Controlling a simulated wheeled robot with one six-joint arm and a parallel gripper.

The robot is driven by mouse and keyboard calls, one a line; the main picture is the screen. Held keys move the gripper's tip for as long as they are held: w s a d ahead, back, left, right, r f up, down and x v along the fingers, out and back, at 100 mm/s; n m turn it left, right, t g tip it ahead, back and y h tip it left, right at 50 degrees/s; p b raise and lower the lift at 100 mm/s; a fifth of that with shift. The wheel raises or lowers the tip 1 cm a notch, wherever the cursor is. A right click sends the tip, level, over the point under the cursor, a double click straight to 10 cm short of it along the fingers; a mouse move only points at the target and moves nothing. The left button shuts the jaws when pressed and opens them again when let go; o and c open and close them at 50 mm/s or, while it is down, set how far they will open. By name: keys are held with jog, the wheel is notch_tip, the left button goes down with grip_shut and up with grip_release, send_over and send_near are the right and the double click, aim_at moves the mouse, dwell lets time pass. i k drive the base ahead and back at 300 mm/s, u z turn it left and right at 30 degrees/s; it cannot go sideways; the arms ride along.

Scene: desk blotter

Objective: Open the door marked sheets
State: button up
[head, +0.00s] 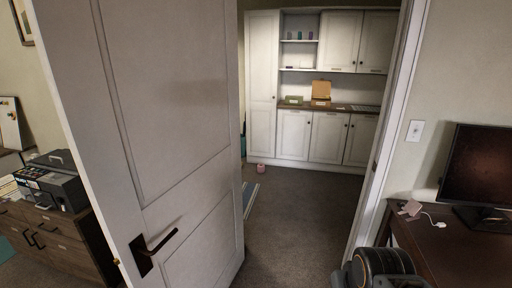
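A white panelled door (175,90) stands open on the left, swung toward me, with a dark lever handle (154,250) low on its face. I can read no "sheets" mark on it or anywhere else. Through the doorway, white cabinets stand at the far wall: a tall cabinet door (262,85), upper doors (341,42) and lower doors (326,137), all looking shut. Any small labels on them are too small to read. Part of my arm shows at the bottom right; my gripper is not in view.
Carpet (295,215) runs clear through the doorway, with a small pink object (261,168) on it. A desk (440,240) with a monitor (480,170) stands right. A wooden cabinet (60,245) with a printer (55,185) stands left. The right door frame (388,130) bounds the opening.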

aim_at(329, 129)
jog(key=i, duration=5.4)
jog(key=u, duration=1.25)
